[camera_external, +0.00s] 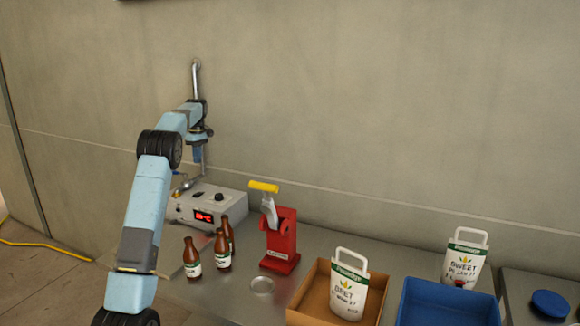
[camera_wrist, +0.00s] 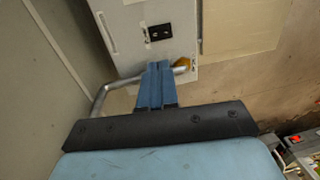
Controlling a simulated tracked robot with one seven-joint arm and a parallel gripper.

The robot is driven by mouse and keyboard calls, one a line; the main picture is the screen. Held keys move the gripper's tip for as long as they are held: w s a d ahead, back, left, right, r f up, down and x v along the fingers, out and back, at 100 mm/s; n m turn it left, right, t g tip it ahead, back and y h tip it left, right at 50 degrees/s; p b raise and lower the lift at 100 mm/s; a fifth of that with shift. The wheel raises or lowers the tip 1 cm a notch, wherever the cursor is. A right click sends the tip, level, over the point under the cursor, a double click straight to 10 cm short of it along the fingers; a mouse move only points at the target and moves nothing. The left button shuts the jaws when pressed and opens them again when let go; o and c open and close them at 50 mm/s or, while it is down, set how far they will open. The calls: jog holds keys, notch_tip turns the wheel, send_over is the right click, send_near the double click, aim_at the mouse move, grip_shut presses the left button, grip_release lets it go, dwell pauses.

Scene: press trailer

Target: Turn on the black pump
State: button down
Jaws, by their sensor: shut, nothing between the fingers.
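No black pump can be made out for certain in either view. A grey box (camera_external: 212,200) with a lit red display (camera_external: 203,217) and a black knob (camera_external: 219,197) stands against the wall. My gripper (camera_external: 198,162) points down above the left part of this box, close to a bent metal pipe (camera_external: 184,185). In the wrist view my blue fingers (camera_wrist: 157,86) are together and empty. Their tips are near a light grey panel with a black fitting (camera_wrist: 159,32). A bent metal pipe (camera_wrist: 100,97) shows behind the fingers; contact cannot be told.
Several brown bottles (camera_external: 222,249) and a red press with a yellow handle (camera_external: 280,240) stand right of my arm. Farther right are a cardboard box (camera_external: 307,292), a blue crate (camera_external: 447,302) and white bags. A small red-lit part (camera_wrist: 296,138) shows at the wrist view's lower right.

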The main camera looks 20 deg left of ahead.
aim_at(179, 200)
jog(key=shift+s+a, duration=0.1)
jog(key=shift+s, duration=0.7)
jog(key=f, duration=0.4)
jog(key=s+f, duration=0.1)
jog(key=f, duration=0.9)
jog(key=shift+s, duration=0.35)
jog(key=shift+s+f, duration=0.1)
